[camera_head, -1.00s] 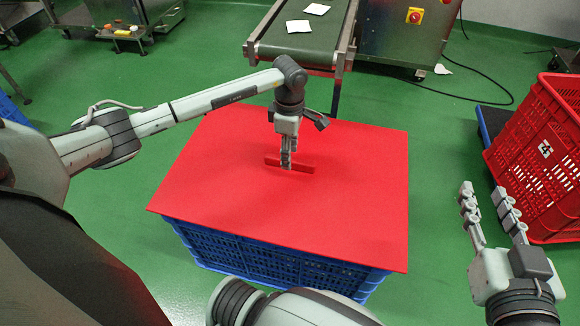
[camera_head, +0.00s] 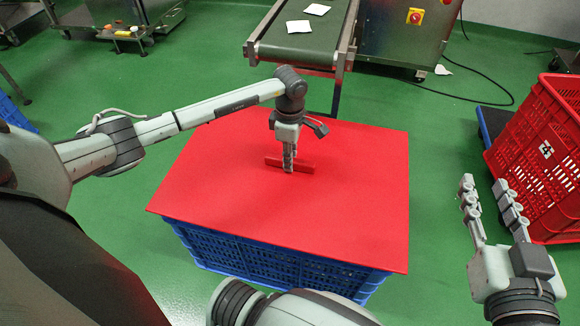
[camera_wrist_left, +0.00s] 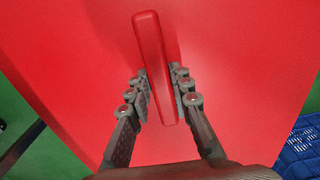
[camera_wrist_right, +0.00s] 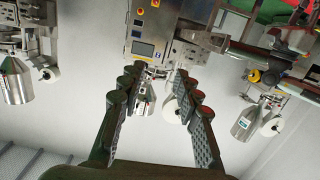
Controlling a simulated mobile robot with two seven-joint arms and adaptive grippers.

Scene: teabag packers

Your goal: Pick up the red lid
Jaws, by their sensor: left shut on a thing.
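The red lid (camera_head: 220,190) is a large flat sheet with a raised bar handle (camera_head: 302,168) near its middle. It lies on top of a blue crate (camera_head: 255,262). My left gripper (camera_head: 289,168) points down and is shut on the handle. In the left wrist view the handle (camera_wrist_left: 153,60) runs between the two finger rows of the left gripper (camera_wrist_left: 160,100). My right gripper (camera_head: 488,185) is open and empty, to the right of the lid, and it also shows open in the right wrist view (camera_wrist_right: 153,85).
A conveyor (camera_head: 305,35) with white packets stands behind the crate. A red crate (camera_head: 545,150) stands at the right on a blue base. A metal cabinet (camera_head: 400,35) and a black cable are at the back. Green floor is free around the blue crate.

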